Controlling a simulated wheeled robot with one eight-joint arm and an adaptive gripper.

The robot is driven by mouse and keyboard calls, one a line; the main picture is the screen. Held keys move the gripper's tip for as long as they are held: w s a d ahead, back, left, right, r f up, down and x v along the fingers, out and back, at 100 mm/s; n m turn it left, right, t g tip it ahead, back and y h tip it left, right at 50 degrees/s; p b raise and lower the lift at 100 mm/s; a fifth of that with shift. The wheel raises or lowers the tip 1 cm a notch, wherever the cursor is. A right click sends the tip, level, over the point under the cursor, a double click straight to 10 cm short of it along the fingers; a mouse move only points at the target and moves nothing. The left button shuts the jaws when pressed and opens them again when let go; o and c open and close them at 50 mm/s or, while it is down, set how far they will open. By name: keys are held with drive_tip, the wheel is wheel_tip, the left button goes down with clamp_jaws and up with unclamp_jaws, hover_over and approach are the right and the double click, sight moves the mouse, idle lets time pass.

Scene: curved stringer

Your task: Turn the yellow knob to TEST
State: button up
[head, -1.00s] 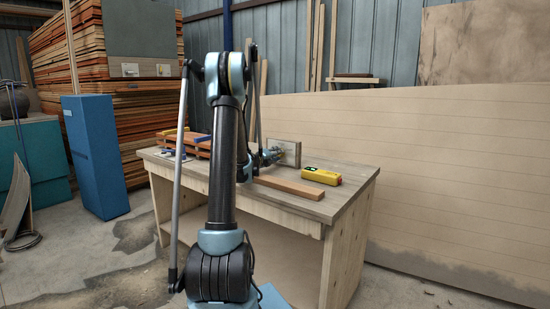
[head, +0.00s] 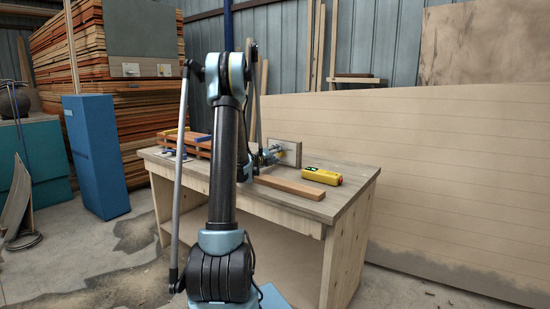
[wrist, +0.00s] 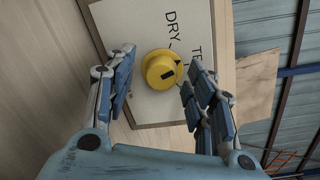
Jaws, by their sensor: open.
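The yellow knob (wrist: 160,68) sits on a pale panel (wrist: 146,105) in the wrist view. A dark mark shows on the right part of its face. The label DRY is printed above it, and a label beginning TE stands to its right, partly hidden by a finger. My gripper (wrist: 152,88) is open, one finger on each side of the knob; I cannot tell whether either finger touches it. In the head view the panel (head: 287,142) stands upright on the bench, with my gripper (head: 274,154) in front of it and the knob largely hidden.
The wooden bench (head: 235,186) carries a plank (head: 290,187), a yellow device (head: 322,176) to the right, and stacked boards with clamps (head: 195,146) to the left. A blue box (head: 96,155) stands left of the bench. A large board leans behind it.

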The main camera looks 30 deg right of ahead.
drive_tip(key=shift+s+a, duration=0.1)
drive_tip(key=v, duration=1.1)
drive_tip(key=shift+a, duration=0.45)
drive_tip(key=shift+r, duration=0.1)
